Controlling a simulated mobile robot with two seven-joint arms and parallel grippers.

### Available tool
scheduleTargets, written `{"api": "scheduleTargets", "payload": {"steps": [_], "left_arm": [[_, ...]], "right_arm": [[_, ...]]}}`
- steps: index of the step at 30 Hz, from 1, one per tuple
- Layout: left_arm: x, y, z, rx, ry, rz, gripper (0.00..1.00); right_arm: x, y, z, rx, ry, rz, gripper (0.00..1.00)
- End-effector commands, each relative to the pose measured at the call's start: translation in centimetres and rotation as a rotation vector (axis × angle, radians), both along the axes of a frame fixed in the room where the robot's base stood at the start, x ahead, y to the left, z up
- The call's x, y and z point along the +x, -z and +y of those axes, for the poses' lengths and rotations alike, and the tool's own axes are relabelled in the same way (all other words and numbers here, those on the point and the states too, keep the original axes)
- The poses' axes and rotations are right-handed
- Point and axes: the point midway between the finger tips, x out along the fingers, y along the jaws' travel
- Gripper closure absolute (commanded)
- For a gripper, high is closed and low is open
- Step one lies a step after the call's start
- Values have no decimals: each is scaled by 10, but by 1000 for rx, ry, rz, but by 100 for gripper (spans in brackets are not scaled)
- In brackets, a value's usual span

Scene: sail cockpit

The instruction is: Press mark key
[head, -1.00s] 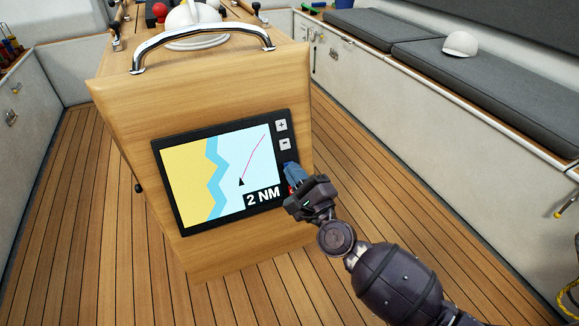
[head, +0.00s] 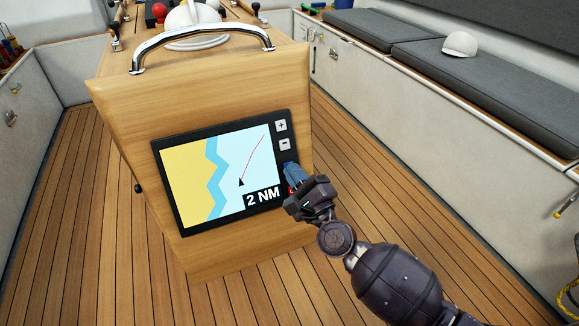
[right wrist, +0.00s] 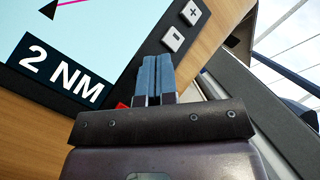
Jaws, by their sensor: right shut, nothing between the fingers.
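The chart plotter (head: 215,228) is set in the wooden console face, its screen showing a map and "2 NM". Its plus key (head: 281,125) and minus key (head: 284,144) are on the right bezel; both also show in the right wrist view, plus (right wrist: 190,13) and minus (right wrist: 173,39). A red key (right wrist: 122,105) lower on the bezel is mostly hidden by my gripper. My right gripper (head: 291,170) is shut and empty, its blue fingertips at the right bezel below the minus key. Contact cannot be told. No key labelled mark is readable. My left gripper is not in view.
The wooden console (head: 200,100) carries a chrome handrail (head: 200,42) on top. Grey cushioned benches (head: 480,85) run along the right, with a white cap (head: 460,44) on one. The teak floor (head: 400,190) around the console is clear.

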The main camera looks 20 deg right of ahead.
Motion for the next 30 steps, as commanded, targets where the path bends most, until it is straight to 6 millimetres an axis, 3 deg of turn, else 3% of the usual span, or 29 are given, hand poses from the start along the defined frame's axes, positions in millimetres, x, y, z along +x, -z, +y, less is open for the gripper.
{"api": "scheduleTargets", "payload": {"steps": [30], "left_arm": [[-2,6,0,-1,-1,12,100]], "right_arm": [[7,6,0,1,0,3,100]]}}
